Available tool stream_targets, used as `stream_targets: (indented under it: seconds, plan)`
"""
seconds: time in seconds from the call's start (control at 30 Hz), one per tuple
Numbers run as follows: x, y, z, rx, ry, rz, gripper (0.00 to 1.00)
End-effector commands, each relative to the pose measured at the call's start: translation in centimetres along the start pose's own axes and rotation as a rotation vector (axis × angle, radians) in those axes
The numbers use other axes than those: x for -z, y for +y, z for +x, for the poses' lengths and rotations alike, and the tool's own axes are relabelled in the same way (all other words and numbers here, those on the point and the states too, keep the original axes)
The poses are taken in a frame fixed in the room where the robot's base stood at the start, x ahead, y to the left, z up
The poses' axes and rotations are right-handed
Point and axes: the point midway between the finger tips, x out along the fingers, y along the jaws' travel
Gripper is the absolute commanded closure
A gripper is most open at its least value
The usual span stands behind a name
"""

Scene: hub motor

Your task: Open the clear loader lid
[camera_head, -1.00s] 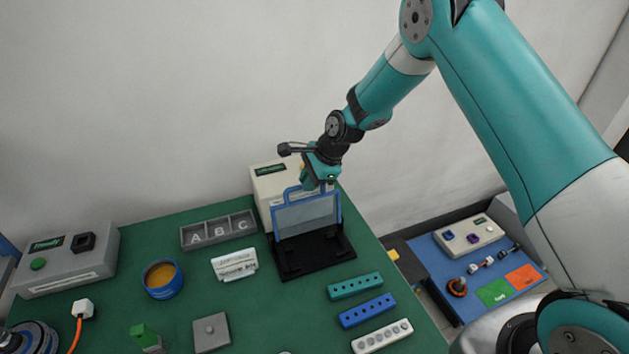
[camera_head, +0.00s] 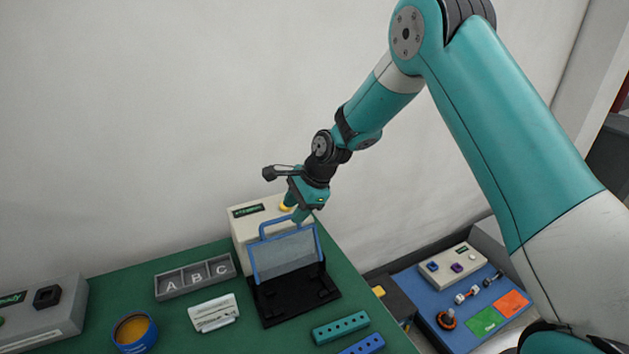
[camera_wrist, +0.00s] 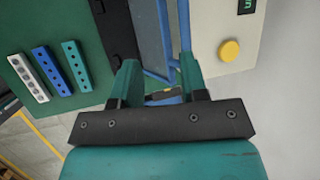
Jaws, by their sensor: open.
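The clear loader lid (camera_head: 286,256) has a blue frame and a blue handle loop (camera_head: 276,227). It stands up steeply from its black base (camera_head: 310,300). My gripper (camera_head: 299,215) is at the lid's top edge, just right of the handle loop. In the wrist view, my gripper's two fingers (camera_wrist: 158,72) are apart, with blue frame bars (camera_wrist: 165,55) in the gap between them. Whether a finger touches the frame I cannot tell.
A cream box (camera_head: 242,230) with a yellow button (camera_wrist: 229,50) stands close behind the lid. A grey A-B-C tray (camera_head: 196,277) and a white block (camera_head: 214,312) lie to the left. Teal (camera_head: 341,328) and blue (camera_head: 363,345) perforated bars lie in front. A blue-topped side table (camera_head: 440,310) is at right.

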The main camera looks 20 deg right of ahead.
Motion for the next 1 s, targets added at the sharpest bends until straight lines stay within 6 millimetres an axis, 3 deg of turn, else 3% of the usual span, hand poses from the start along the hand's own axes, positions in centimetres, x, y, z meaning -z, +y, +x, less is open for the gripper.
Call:
stream_targets:
  seconds: [0.3, 0.5, 0.7, 1.0]
  plan:
    - [0.1, 0.0, -8.0, 0.006, 0.001, 0.000, 0.60]
    - [0.1, 0.0, -11.4, 0.002, 0.000, 0.000, 0.60]
    - [0.0, 0.1, -12.6, 0.000, 0.000, 0.000, 0.60]
    - [0.0, 0.1, -12.6, -0.001, -0.001, 0.000, 0.60]
